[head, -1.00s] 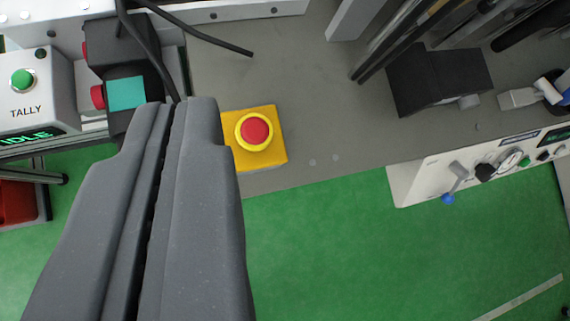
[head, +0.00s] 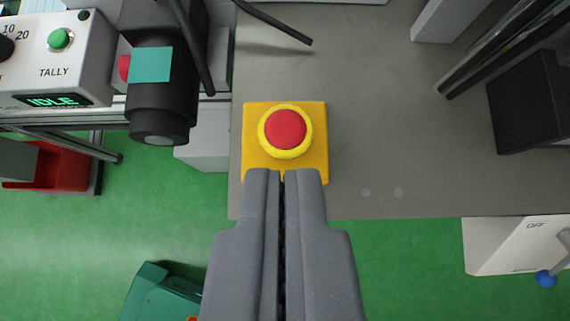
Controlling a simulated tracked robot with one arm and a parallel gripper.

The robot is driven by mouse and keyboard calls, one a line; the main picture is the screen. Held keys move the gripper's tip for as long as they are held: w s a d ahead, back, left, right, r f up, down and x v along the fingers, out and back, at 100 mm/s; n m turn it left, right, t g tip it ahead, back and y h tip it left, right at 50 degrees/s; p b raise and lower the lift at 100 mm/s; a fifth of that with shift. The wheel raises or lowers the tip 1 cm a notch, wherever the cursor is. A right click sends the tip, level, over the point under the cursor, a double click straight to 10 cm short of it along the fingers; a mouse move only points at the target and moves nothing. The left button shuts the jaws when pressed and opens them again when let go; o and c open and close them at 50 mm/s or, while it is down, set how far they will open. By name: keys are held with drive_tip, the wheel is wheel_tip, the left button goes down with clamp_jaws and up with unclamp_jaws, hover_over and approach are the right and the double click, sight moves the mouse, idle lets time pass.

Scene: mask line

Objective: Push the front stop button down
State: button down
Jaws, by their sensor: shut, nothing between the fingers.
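The front stop button (head: 286,129) is a red round cap in a yellow collar on a yellow square box (head: 314,165). The box sits on the grey machine top near its front edge. My gripper (head: 284,172) is shut and empty. In the picture its fingertips lie just below the button and cover part of the box's lower edge. The red cap is fully visible. I cannot tell how high the fingertips are above the box.
A black cylindrical device (head: 160,95) with a teal patch stands left of the box. Beyond it is a white tally panel (head: 60,75) with a green button. A black block (head: 530,105) and a white control panel (head: 515,245) are at right. The grey top (head: 400,140) between is mostly clear.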

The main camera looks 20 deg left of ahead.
hover_over(284, 107)
drive_tip(key=s+d, duration=0.1)
drive_tip(key=s, duration=0.2)
wheel_tip(284, 107, down, 6)
drive_tip(key=shift+f, duration=0.2)
wheel_tip(284, 107, down, 3)
drive_tip(key=shift+s+f, duration=0.1)
drive_tip(key=shift+f, duration=0.4)
